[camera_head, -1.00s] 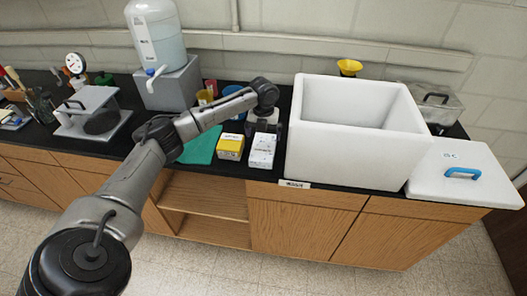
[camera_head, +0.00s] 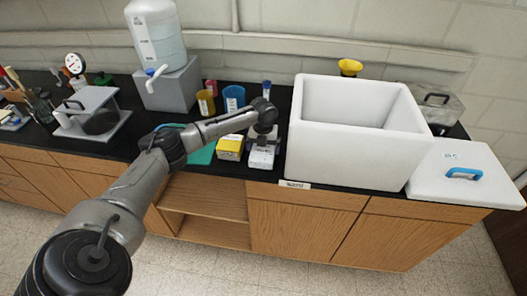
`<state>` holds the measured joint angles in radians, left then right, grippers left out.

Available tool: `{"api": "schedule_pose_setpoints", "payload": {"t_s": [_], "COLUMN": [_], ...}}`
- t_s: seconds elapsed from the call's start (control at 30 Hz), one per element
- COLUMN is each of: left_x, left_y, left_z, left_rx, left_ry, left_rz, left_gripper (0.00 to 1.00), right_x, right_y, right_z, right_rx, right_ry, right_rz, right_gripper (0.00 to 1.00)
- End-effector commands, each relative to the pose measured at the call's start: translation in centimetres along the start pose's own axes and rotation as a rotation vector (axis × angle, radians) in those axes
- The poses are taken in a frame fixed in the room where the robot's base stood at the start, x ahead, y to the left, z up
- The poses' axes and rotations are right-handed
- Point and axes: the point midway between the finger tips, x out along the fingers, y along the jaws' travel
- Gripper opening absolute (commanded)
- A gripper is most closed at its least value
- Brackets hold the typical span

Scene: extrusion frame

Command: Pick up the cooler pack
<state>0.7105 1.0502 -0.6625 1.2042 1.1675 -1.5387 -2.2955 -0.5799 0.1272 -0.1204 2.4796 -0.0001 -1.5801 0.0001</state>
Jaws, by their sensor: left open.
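A white pack (camera_head: 262,158), which looks like the cooler pack, lies on the black counter just left of the white cooler box. Its label is too small to read. My left gripper (camera_head: 263,139) points down over the pack's back part, with its fingers open. The fingers hide part of the pack, and I cannot tell whether they touch it. My right gripper is not in view.
A yellow box (camera_head: 230,147) stands close left of the pack. The open white cooler box (camera_head: 350,150) rises close on the right, its lid (camera_head: 466,178) beside it. A blue cup (camera_head: 234,98) and yellow cup (camera_head: 205,102) stand behind, near the water jug (camera_head: 155,35).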

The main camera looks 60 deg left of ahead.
Motion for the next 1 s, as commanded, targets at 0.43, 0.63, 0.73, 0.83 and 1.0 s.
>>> {"api": "schedule_pose_setpoints", "payload": {"t_s": [0.43, 0.63, 0.73, 0.83, 1.0], "left_x": [-0.1, -0.2, -0.2, -0.6, -3.0], "left_y": [0.0, 0.0, 0.0, 0.0, 0.0], "left_z": [0.0, 0.0, 0.0, 0.1, 0.1], "left_rx": [0.0, 0.0, 0.0, 0.0, -0.001], "left_ry": [0.0, -0.001, -0.001, -0.002, -0.004], "left_rz": [-0.001, -0.002, -0.002, -0.002, -0.004], "left_gripper": [0.67, 0.55, 0.55, 0.55, 0.55], "right_x": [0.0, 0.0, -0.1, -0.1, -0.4], "right_y": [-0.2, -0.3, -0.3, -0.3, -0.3], "right_z": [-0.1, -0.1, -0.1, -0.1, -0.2], "right_rx": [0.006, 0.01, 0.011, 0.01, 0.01], "right_ry": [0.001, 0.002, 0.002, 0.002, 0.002], "right_rz": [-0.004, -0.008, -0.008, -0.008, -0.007], "right_gripper": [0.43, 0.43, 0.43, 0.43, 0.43]}}
